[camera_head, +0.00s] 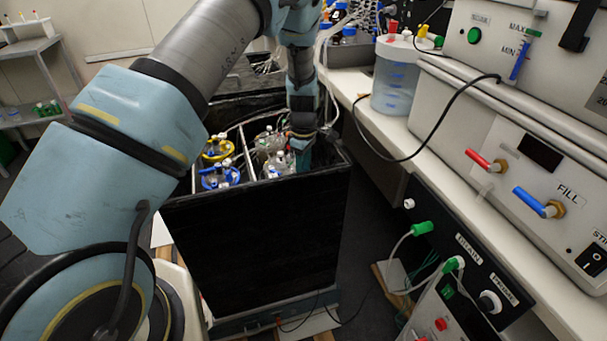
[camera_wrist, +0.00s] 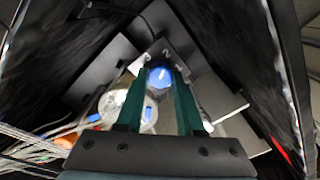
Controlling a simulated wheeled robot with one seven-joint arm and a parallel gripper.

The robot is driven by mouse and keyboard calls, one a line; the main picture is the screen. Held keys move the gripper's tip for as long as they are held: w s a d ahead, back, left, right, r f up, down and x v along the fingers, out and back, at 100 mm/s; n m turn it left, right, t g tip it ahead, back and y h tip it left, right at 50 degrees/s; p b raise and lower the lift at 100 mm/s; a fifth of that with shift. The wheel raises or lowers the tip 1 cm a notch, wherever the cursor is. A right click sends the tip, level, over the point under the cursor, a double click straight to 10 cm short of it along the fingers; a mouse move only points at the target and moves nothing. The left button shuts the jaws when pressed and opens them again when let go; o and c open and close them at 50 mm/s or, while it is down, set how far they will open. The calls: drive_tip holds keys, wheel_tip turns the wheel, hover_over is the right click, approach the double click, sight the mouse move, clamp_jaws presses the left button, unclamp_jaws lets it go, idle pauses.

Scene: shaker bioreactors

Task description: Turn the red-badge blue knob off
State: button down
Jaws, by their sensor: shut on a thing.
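A round blue knob (camera_wrist: 160,79) with a pale mark on its top sits between the green fingers of my gripper (camera_wrist: 161,72) in the wrist view. The fingers are shut on it, one on each side. In the head view my gripper (camera_head: 303,158) reaches down into the right back part of an open black box (camera_head: 255,245), and the knob is hidden there. I cannot make out a red badge beside the knob.
Glass vessels with a yellow ring (camera_head: 217,149) and a blue ring (camera_head: 220,176) stand in the box left of my gripper. The box walls rise close around it. A bench unit at right carries a red-handled tap (camera_head: 487,161) and a blue-handled tap (camera_head: 539,203).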

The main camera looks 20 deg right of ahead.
drive_tip(key=m+b, duration=0.2)
drive_tip(key=m, duration=0.4)
drive_tip(key=shift+m+b, duration=0.3)
drive_tip(key=m+b, duration=0.2)
drive_tip(key=m, duration=0.9)
drive_tip(key=shift+m+b, duration=0.3)
drive_tip(key=m, duration=0.6)
drive_tip(key=c, duration=0.5)
unclamp_jaws()
drive_tip(key=shift+c, duration=0.2)
drive_tip(key=shift+r, duration=0.1)
wheel_tip(320, 180, up, 11)
drive_tip(key=b, duration=0.2)
drive_tip(key=shift+f, duration=0.2)
